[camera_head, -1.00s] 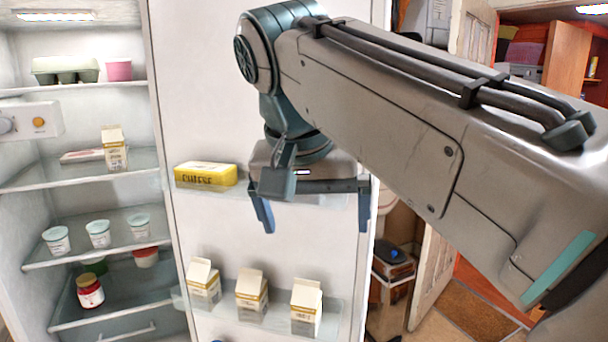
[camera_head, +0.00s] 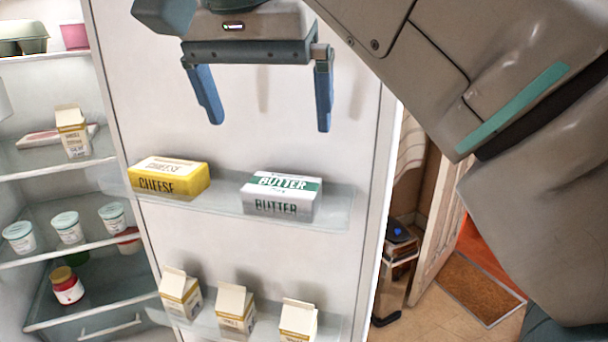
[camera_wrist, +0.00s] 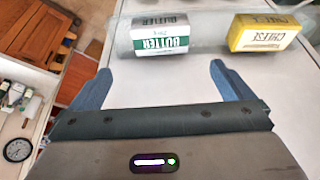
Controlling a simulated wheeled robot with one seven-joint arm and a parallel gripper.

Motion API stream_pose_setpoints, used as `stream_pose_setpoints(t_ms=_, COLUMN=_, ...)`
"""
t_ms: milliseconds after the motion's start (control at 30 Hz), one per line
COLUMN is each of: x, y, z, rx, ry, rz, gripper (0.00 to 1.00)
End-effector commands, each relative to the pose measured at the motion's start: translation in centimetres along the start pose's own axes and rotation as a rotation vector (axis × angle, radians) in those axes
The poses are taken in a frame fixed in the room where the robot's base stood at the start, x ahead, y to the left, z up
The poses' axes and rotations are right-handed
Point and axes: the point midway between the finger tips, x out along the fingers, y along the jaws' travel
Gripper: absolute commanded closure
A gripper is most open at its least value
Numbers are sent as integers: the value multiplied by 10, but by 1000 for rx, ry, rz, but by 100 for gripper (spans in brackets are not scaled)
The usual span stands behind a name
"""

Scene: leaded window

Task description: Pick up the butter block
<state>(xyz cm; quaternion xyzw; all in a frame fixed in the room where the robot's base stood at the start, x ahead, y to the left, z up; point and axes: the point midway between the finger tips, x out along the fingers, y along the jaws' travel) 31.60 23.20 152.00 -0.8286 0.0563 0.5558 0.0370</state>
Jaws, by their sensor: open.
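The butter block (camera_head: 282,194) is a white box with a green band and the word BUTTER. It lies on the right part of the fridge door's upper shelf (camera_head: 335,212). It also shows in the wrist view (camera_wrist: 160,38), at the top, ahead of the fingers and left of centre. My gripper (camera_head: 266,126) is open and empty, with its blue fingers spread wide. In the head view it hangs above the shelf, apart from the butter and slightly left of it. The fingers also show in the wrist view (camera_wrist: 160,75).
A yellow cheese block (camera_head: 168,178) lies left of the butter on the same shelf, with a gap between. Several cartons (camera_head: 236,308) stand on the door shelf below. The fridge interior with tubs (camera_head: 66,227) is at left. A bin (camera_head: 398,265) stands beyond the door at right.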

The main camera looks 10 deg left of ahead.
Motion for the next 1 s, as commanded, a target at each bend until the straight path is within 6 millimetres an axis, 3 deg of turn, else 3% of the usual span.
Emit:
stream_pose_setpoints(t_ms=400, x=69, y=0, z=1, rx=0, ry=-1, rz=2, gripper=0)
stream_pose_setpoints(t_ms=667, x=87, y=0, z=-1, rx=0, ry=-1, rz=0, gripper=0)
stream_pose_setpoints(t_ms=1000, x=130, y=-2, z=-7, rx=-1, ry=-2, rz=1, gripper=0)
